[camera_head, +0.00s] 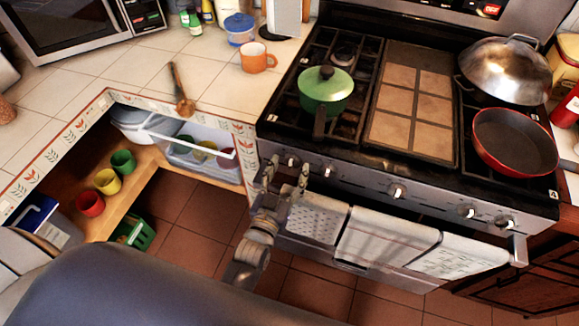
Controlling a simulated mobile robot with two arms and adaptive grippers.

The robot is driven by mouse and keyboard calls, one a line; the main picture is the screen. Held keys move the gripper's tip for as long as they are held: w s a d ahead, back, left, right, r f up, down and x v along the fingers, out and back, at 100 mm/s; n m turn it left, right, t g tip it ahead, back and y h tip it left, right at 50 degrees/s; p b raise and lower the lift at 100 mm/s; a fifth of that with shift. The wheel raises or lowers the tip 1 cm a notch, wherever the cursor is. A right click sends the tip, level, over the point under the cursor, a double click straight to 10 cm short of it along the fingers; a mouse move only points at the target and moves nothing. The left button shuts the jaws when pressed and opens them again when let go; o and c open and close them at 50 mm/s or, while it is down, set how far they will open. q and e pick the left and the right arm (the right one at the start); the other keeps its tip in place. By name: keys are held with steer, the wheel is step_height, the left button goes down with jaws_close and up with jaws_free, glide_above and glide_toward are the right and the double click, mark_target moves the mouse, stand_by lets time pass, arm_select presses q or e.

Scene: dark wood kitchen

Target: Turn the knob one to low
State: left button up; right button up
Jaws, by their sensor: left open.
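The stove (360,170) has a row of several white-marked knobs along its front panel. The leftmost knob (292,160) shows between the fingertips of my left gripper (288,166); I cannot tell whether they touch it. Another knob (328,171) is just right of the gripper, and a middle knob (397,191) is farther right. My left gripper is open, with one finger on each side of the leftmost knob in this view. The knob's exact turn setting is too small to read. My right gripper is not in view.
A green lidded pot (326,90) stands on the left burners, its handle over the front edge. A red pan (515,142) and a domed wok (505,70) are on the right. Towels (385,238) hang on the oven handle below. The tiled counter (215,85) is at left.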

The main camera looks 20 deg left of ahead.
arm_select(q)
steer(key=shift+w, duration=0.5)
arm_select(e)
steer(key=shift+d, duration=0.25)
arm_select(q)
steer(key=c, duration=1.1)
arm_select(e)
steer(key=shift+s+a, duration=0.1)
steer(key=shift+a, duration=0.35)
